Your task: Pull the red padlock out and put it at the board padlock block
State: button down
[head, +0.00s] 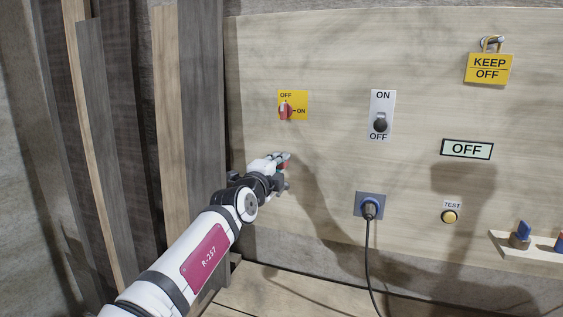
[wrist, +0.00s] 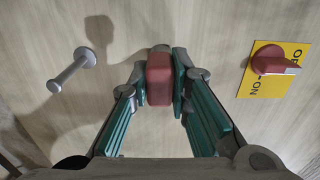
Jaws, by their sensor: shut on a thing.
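The red padlock (wrist: 160,78) shows in the wrist view as a rounded red block between the fingertips of my gripper (wrist: 160,88). My gripper is shut on it, close in front of the board (head: 335,60). Its shackle is not visible. In the head view my gripper (head: 284,158) is below the yellow OFF/ON plate, and I cannot clearly make out the padlock there. A grey peg (wrist: 72,70) sticks out of the board left of the gripper in the wrist view. I cannot tell which part is the padlock block.
A red rotary switch (head: 285,110) sits on the yellow plate, also in the wrist view (wrist: 272,60). Right of my gripper are an ON/OFF switch (head: 381,115), a plugged-in cable (head: 368,250), a TEST button (head: 449,216), a KEEP OFF sign (head: 488,69) and a ledge (head: 515,250).

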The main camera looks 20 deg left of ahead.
jog(key=shift+s, duration=0.5)
jog(key=c, duration=2.1)
grip_release()
grip_shut()
jog(key=shift+s+p, duration=0.1)
jog(key=shift+p, duration=0.25)
jog(key=s+p, duration=0.2)
jog(key=s, duration=0.2)
